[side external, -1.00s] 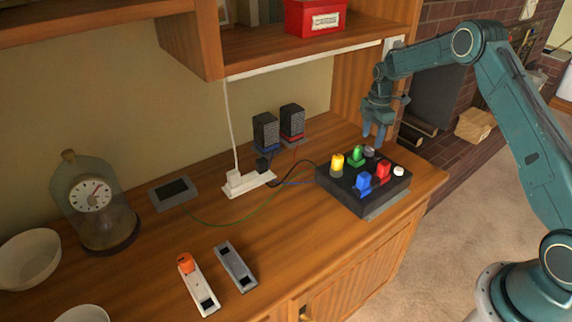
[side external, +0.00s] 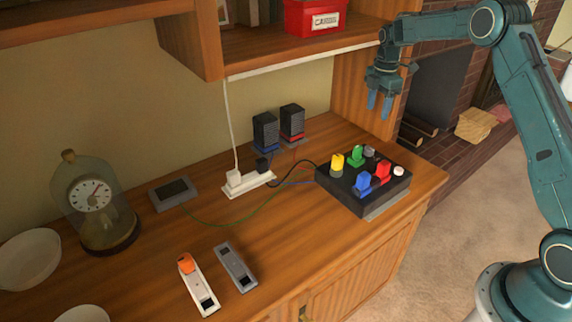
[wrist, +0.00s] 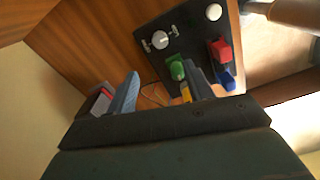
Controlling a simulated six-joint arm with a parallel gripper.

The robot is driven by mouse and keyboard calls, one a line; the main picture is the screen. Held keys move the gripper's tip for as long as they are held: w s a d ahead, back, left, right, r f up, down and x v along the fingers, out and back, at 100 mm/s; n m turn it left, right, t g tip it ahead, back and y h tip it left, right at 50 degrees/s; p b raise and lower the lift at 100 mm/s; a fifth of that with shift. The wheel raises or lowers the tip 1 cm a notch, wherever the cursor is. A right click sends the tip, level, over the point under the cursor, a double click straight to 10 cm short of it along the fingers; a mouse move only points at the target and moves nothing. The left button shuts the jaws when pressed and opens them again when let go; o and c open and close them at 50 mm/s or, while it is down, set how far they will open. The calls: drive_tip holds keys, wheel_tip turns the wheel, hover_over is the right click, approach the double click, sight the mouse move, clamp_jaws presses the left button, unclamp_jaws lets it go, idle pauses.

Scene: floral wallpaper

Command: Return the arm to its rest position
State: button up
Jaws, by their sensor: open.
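My gripper (side external: 380,104) is open and empty in the side external view, fingers pointing down, above and behind the black control box (side external: 350,199). A clear gap separates its fingertips from the box. The box stands on the wooden counter and carries a yellow knob (side external: 337,162), a green switch (side external: 355,156), a blue switch (side external: 362,184), a red switch (side external: 383,172), a grey knob and a white button (side external: 398,171). In the wrist view, my gripper (wrist: 162,85) has its fingers apart, and the box (wrist: 205,30) lies beyond them. The right finger partly hides the yellow knob.
A wooden shelf with a red box (side external: 315,17) overhangs the counter. Two small speakers (side external: 279,128), a white power strip (side external: 250,184), a glass-domed clock (side external: 95,200), bowls and two switch modules (side external: 198,284) stand left of the control box. A side panel rises behind my gripper.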

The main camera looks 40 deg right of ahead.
drive_tip(key=s+a+r+m+t, duration=0.1)
drive_tip(key=s+a+r+m, duration=0.3)
drive_tip(key=s+a+r, duration=0.4)
drive_tip(key=s+a+r+m+t, duration=0.25)
drive_tip(key=s+a+r, duration=0.35)
drive_tip(key=r, duration=0.3)
drive_tip(key=s+a+m+t, duration=0.1)
drive_tip(key=s+a+m, duration=0.3)
drive_tip(key=s, duration=0.7)
drive_tip(key=s+a+f+m+t, duration=0.1)
drive_tip(key=s+a+m, duration=0.3)
drive_tip(key=s, duration=0.7)
drive_tip(key=shift+s+f+m, duration=0.15)
drive_tip(key=shift+s+m, duration=0.05)
drive_tip(key=shift+m, duration=0.15)
